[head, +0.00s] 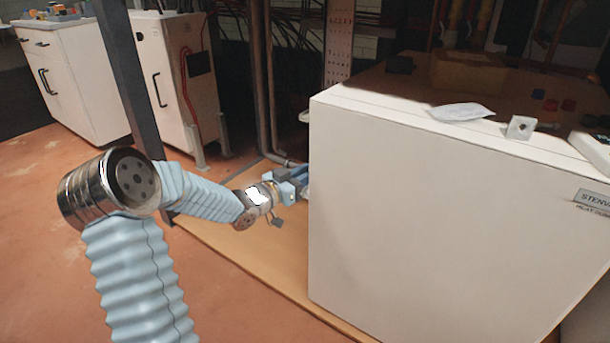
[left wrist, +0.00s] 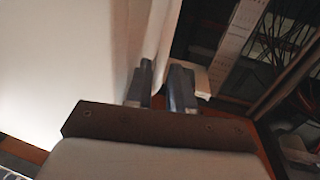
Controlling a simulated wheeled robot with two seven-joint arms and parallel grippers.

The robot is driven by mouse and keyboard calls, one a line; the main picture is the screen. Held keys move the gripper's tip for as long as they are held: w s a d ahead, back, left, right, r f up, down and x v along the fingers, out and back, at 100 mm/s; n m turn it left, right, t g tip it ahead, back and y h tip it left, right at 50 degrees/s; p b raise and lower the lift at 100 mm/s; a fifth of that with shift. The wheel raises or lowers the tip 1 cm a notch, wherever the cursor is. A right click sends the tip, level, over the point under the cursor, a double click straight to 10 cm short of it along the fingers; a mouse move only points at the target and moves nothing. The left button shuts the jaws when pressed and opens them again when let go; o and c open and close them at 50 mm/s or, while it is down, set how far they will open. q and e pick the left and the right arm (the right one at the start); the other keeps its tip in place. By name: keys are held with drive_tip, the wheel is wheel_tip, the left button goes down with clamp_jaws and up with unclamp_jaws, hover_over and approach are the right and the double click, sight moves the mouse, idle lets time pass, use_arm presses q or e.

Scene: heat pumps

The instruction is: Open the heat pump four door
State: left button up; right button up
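The large white heat pump (head: 440,210) with a "STENV…" label fills the right of the head view; it seems to be the pale panel (left wrist: 60,60) in the left wrist view. My left gripper (head: 300,182) is low beside its left side, partly hidden by its front edge. In the left wrist view my two dark fingers (left wrist: 160,86) point along the panel, with a narrow gap between them. A pale, handle-like piece (left wrist: 203,82) shows beside the right finger. Whether the fingers hold it is unclear. My right gripper is out of view.
A paper (head: 460,111) and a small white box (head: 520,127) lie on the heat pump. A dark post (head: 128,80) stands near my left arm. White cabinets (head: 75,75) stand at the back left. Open reddish floor (head: 40,220) is at the left.

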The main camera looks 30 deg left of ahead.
use_arm(q)
drive_tip(key=shift+c, duration=0.2)
clamp_jaws()
idle(1.2)
